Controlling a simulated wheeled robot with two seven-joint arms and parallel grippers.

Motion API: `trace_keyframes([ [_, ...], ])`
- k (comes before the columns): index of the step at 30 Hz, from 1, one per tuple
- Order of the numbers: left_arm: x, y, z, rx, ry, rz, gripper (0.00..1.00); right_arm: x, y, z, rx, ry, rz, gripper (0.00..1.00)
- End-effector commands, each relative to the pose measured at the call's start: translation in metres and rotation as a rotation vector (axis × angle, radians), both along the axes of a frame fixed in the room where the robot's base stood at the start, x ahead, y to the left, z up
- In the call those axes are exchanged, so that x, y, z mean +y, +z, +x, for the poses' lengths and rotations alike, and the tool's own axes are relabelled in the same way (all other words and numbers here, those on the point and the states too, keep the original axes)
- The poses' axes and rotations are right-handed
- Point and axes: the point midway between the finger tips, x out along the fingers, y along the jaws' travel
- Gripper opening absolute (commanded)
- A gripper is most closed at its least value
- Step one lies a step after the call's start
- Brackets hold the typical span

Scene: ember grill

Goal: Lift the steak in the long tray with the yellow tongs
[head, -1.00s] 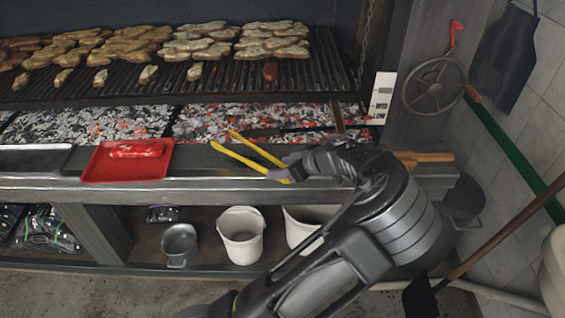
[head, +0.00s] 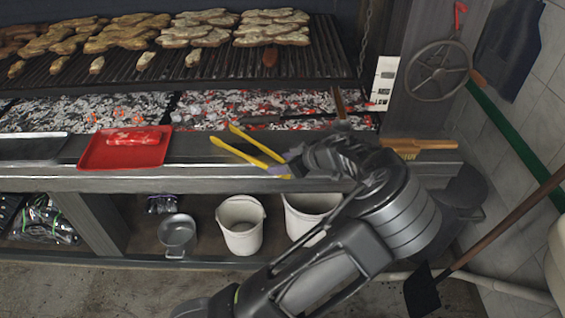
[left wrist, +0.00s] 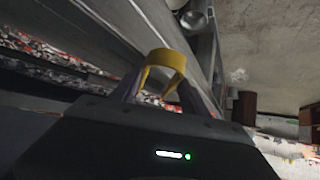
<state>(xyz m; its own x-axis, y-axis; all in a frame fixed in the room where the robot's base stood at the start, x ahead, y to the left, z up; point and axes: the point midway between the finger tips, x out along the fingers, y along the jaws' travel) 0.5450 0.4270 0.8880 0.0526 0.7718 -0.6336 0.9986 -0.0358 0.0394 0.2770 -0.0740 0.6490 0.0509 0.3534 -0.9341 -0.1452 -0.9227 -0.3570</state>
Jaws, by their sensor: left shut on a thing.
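Yellow tongs (head: 240,153) are held in my left gripper (head: 291,163), which is shut on their joined end. Their two arms spread apart and point left over the ledge below the coals, with nothing between the tips. In the left wrist view the yellow bend of the tongs (left wrist: 166,60) sits between my fingers (left wrist: 160,92). A red tray (head: 95,155) on the ledge, left of the tongs, carries a long red piece (head: 134,136); I cannot tell if it is the steak. A long grey tray (head: 30,147) lies at the far left, its contents unclear. My right gripper is not in view.
Glowing coals (head: 255,104) lie behind the ledge, under a grill rack (head: 215,78) bearing several pieces of meat. A wooden handle (head: 425,144) lies to the right. Buckets (head: 240,225) stand on the shelf below. The ledge between red tray and tongs is clear.

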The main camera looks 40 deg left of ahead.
Motion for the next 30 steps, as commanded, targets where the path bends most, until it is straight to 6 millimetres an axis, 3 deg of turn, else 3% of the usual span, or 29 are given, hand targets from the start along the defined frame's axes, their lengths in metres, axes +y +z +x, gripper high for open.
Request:
trace_keyframes([
  [2, 0.000, 0.000, 0.000, 0.000, 0.000, 0.000, 0.40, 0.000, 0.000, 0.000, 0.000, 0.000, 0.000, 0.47],
  [3, 0.000, 0.000, 0.000, 0.000, 0.000, 0.000, 0.56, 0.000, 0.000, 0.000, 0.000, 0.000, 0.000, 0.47],
  [11, 0.000, 0.000, 0.000, 0.000, 0.000, 0.000, 0.77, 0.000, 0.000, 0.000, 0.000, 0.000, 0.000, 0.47],
  [22, -0.004, 0.003, 0.000, -0.001, -0.001, 0.000, 0.78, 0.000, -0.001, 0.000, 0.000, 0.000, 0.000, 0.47],
  [30, -0.034, 0.025, -0.001, -0.004, -0.003, -0.001, 0.78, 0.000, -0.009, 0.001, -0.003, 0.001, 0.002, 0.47],
])
